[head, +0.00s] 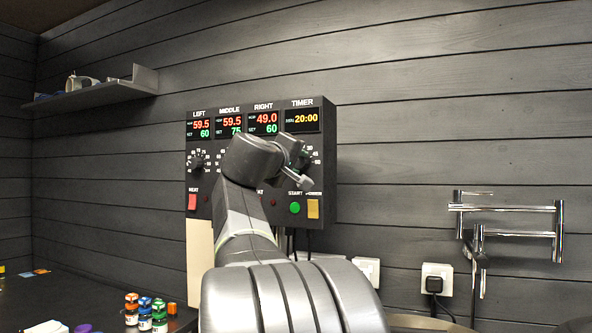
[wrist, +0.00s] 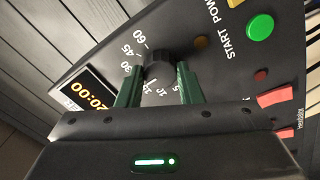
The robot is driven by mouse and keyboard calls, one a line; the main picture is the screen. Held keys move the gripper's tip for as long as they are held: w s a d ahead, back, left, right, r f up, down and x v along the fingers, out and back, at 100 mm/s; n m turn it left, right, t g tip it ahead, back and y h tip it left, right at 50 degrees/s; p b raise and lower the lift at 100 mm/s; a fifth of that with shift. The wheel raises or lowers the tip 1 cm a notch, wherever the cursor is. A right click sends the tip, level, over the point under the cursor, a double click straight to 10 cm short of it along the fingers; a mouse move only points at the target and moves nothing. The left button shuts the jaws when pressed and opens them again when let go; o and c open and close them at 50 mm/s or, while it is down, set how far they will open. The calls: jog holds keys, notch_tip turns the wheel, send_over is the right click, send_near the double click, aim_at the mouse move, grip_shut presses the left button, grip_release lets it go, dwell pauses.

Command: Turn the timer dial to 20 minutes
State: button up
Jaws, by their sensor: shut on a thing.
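The black control panel (head: 322,200) is mounted on the wall in the head view. Its timer display (head: 301,119) reads 20:00 in yellow, and the display also shows in the wrist view (wrist: 88,96). The black timer dial (wrist: 157,66) has a ring of printed numbers around it, including 30, 45 and 60. My gripper (wrist: 158,84) is shut on the timer dial, with one green finger on each side of it. In the head view my arm hides most of the dial, and its pointer mark is hard to make out.
A green start button (head: 295,207) and a yellow power switch (head: 313,208) sit below the timer. A red heat switch (head: 192,202) is at the panel's lower left. Small bottles (head: 145,312) stand on the dark counter. A chrome folding tap (head: 505,207) is at the right.

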jog(key=shift+f+m, duration=0.1)
jog(key=shift+m, duration=0.2)
jog(key=o, duration=1)
